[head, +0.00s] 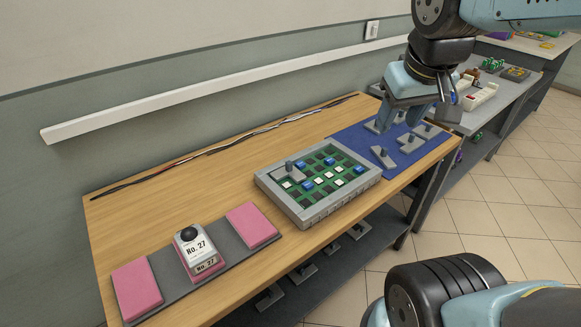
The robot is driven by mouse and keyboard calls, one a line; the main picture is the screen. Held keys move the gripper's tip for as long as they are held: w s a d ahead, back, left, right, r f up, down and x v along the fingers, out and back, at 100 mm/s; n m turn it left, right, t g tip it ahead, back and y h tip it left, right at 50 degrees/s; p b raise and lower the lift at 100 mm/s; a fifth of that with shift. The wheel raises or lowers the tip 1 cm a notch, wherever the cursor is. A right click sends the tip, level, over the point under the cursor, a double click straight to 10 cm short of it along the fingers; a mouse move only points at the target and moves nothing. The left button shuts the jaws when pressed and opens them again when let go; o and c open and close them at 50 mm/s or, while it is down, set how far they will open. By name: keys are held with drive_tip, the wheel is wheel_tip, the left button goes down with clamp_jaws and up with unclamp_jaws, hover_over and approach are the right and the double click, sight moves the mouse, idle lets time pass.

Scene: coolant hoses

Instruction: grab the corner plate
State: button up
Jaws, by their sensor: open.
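Several small grey plates with dark knobs lie on a blue mat (349,139) at the right end of the wooden table. One grey plate (382,157) lies near the mat's front left, another (411,144) to its right, and another (429,131) farther right. Others lie partly hidden behind my gripper. I cannot tell for sure which is the corner plate. My gripper (400,119) is open, pointing down above the back part of the mat, with no plate visibly held. Its height above the plates is hard to judge.
A grey tray (330,208) with a green grid, blue and white squares and one knobbed grey plate (290,171) stands mid-table. Pink pads (252,225) and a "No. 27" block (193,246) lie at front left. Cables (215,149) run along the back edge.

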drive_tip(key=w+a+f+n+g+h, duration=0.2)
drive_tip(key=w+a+f+n+g, duration=0.1)
drive_tip(key=w+f+n, duration=0.3)
drive_tip(key=n+t+h, duration=0.6)
drive_tip(key=n+h, duration=0.3)
drive_tip(key=n, duration=0.8)
approach(286, 164)
drive_tip(key=x, duration=0.5)
drive_tip(key=shift+s+d+f, duration=0.15)
drive_tip(key=shift+s+d, duration=0.15)
drive_tip(key=shift+w+x, duration=0.15)
drive_tip(key=shift+x, duration=1.35)
drive_tip(key=shift+w+x, duration=0.2)
drive_tip(key=shift+x, duration=1.3)
drive_tip(key=shift+a, duration=0.15)
clamp_jaws()
